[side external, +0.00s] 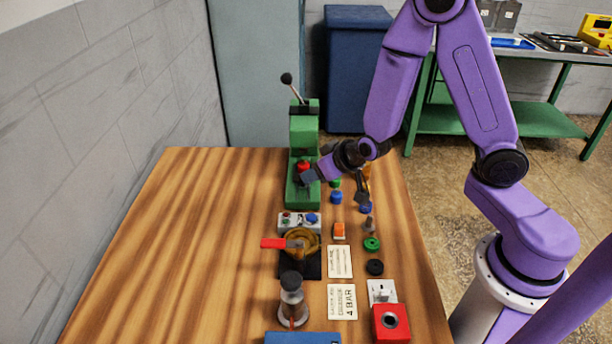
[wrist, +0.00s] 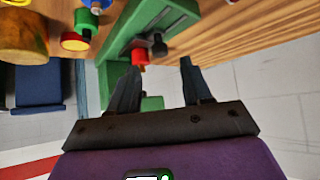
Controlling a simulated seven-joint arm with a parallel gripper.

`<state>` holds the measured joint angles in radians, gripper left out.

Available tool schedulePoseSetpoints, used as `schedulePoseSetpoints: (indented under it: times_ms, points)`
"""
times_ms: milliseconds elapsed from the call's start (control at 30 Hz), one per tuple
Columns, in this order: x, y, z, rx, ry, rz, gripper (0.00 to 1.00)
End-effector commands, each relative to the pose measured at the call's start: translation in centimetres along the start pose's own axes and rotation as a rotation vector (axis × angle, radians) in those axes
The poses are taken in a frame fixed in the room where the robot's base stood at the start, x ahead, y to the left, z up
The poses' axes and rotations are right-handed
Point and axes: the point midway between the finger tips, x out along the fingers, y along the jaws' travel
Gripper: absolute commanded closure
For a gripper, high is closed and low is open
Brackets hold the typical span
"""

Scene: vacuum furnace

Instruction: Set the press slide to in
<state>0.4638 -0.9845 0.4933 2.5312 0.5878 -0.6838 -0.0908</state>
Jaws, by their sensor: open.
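The green press (side external: 304,135) stands at the far end of the wooden table, with a black-knobbed lever rising from its top. A red knob (side external: 303,165) sits low on the front of the press; it also shows in the wrist view (wrist: 139,57). It may belong to the slide, but the slide's position cannot be told. My gripper (side external: 307,176) is at the right of the press, close to this knob. In the wrist view my gripper (wrist: 160,63) is open, its fingers apart, with the knob near the left fingertip. I cannot tell whether they touch.
A control box (side external: 300,221), a brass part with a red handle (side external: 273,243) and a metal cylinder (side external: 292,301) stand nearer. Small knobs, cards, a switch plate (side external: 382,291) and a red box (side external: 391,323) line the right side. The table's left half (side external: 180,250) is clear.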

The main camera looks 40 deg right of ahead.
Motion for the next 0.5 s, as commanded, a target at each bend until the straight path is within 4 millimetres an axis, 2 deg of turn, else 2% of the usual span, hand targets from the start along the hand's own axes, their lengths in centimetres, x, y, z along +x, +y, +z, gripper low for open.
schedulePoseSetpoints:
  times_ms: [300,500]
  points:
    - [4.0,0.0,0.0,0.000,-0.001,0.001,0.51]
    - [5.5,0.0,0.0,0.001,0.000,0.000,0.51]
